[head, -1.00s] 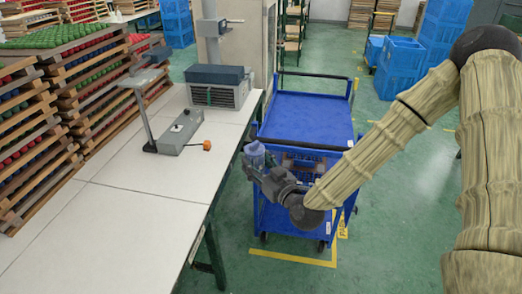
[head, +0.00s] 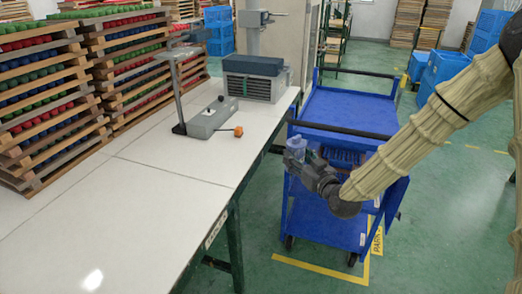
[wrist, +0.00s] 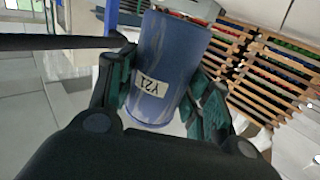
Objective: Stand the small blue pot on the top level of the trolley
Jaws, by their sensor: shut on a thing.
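The small blue pot (wrist: 168,70) is between the fingers of my gripper (wrist: 165,100) in the wrist view. It is a cylinder with a pale label reading Y21. In the head view the pot (head: 295,149) shows small at the tip of my gripper (head: 308,162), in front of the trolley's near handle. The blue trolley (head: 345,108) stands right of the white table. Its top level is flat, blue and bare where I see it. My gripper hides part of the trolley's lower levels.
The white table (head: 130,200) lies at left with a grey stand (head: 212,117), an orange knob and a grey box (head: 253,78). Stacked wooden trays (head: 40,110) stand at its back left. Blue crates (head: 440,70) stand behind right. Green floor is clear at right.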

